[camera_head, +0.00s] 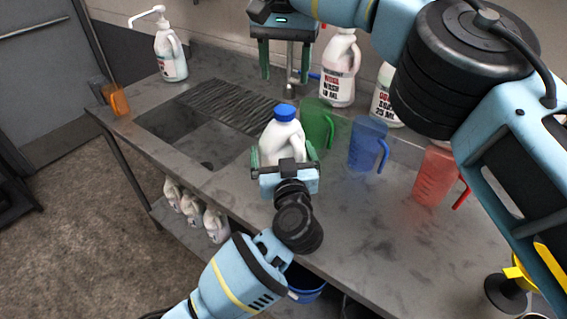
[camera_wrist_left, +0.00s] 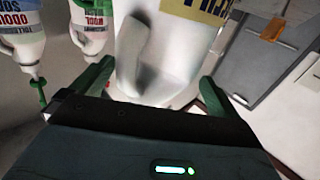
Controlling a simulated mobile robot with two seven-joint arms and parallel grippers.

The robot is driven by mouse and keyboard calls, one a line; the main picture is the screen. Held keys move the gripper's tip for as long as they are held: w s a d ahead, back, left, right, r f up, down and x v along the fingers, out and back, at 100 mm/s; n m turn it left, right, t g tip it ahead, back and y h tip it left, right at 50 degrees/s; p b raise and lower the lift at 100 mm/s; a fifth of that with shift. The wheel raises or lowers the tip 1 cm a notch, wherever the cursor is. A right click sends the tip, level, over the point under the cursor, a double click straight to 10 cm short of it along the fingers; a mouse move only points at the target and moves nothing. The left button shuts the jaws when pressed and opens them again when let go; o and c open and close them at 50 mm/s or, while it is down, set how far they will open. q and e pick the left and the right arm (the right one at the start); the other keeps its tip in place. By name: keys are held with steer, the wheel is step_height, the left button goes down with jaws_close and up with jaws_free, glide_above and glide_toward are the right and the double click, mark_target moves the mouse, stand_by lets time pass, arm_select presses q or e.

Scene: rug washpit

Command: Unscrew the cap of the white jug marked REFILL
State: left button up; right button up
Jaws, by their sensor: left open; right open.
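The white jug (camera_head: 282,144) with a blue cap (camera_head: 286,112) stands upright on the grey counter, right of the sink. The cap is on the jug. The jug's handle side faces my left arm. In the left wrist view the jug's body (camera_wrist_left: 165,55) fills the middle, with part of a yellow label (camera_wrist_left: 200,10) whose lettering is cut off. My left gripper (camera_head: 284,160) is open, its green fingers on either side of the jug's body; I cannot tell whether they touch it. My right gripper (camera_head: 285,68) is open and empty, above and behind the jug.
Green (camera_head: 317,124), blue (camera_head: 367,146) and red (camera_head: 436,175) measuring jugs stand right of the white jug. A wool wash bottle (camera_head: 340,72) and another bottle (camera_head: 383,100) stand along the wall. A pump bottle (camera_head: 171,55) and orange jug (camera_head: 118,101) stand left. The front counter is clear.

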arm_select(q)
steer(key=shift+f, duration=0.1)
steer(key=c, duration=1.4)
steer(key=o, duration=1.4)
